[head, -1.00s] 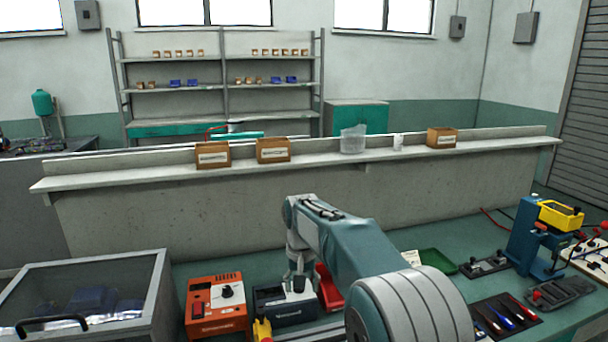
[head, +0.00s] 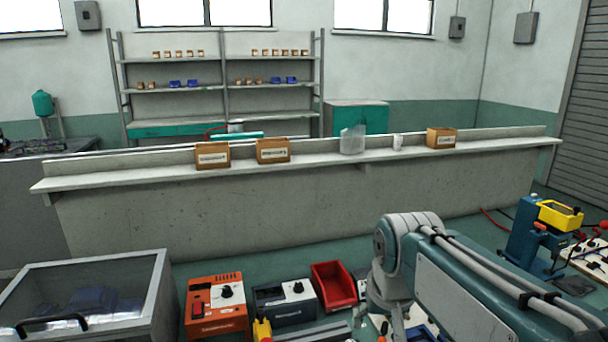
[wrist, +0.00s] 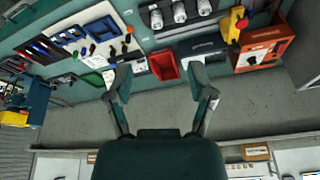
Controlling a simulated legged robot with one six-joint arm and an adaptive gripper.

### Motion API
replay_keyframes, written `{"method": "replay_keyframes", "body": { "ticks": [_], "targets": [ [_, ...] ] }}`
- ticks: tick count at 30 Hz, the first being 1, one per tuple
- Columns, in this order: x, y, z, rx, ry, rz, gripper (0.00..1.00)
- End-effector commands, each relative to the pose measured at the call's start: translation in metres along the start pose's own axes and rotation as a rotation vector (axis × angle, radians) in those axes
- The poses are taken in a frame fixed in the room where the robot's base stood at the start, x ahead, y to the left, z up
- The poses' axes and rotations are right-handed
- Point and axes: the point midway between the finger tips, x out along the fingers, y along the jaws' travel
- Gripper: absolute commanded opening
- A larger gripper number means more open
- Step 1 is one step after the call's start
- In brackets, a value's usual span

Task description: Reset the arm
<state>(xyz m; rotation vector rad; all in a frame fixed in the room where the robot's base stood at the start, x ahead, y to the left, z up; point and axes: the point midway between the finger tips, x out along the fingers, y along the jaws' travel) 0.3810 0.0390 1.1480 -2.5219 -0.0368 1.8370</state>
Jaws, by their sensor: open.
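My arm reaches across the right half of the bench in the head view. My gripper's fingers are not clearly seen there. In the wrist view my gripper (wrist: 163,80) is open, its two fingers spread wide with nothing between them. It hangs above the bench, and a red bin (wrist: 164,65) shows beyond the gap between the fingers. The red bin (head: 334,285) stands left of my arm in the head view.
An orange instrument box (head: 216,305) and a dark box (head: 284,302) stand left of the red bin. A lidded clear case (head: 85,295) is at the front left. A blue press (head: 527,238) with a yellow tray (head: 560,215) stands at right. A ledge (head: 320,160) with cartons runs behind.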

Motion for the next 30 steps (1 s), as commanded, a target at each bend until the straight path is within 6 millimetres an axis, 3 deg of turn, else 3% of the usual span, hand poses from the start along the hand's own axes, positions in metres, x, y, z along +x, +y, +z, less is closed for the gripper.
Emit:
{"method": "replay_keyframes", "body": {
  "ticks": [3, 9, 13, 18, 30],
  "targets": [
    [-0.009, 0.013, 0.036, 0.001, 0.05, 0.005, 0.7],
    [-0.01, 0.029, 0.094, -0.001, 0.124, 0.018, 0.7],
    [-0.005, 0.036, 0.122, -0.004, 0.161, 0.027, 0.7],
    [0.0, 0.039, 0.137, -0.006, 0.18, 0.032, 0.7],
    [0.0, 0.039, 0.137, -0.006, 0.18, 0.032, 0.7]
  ]
}}
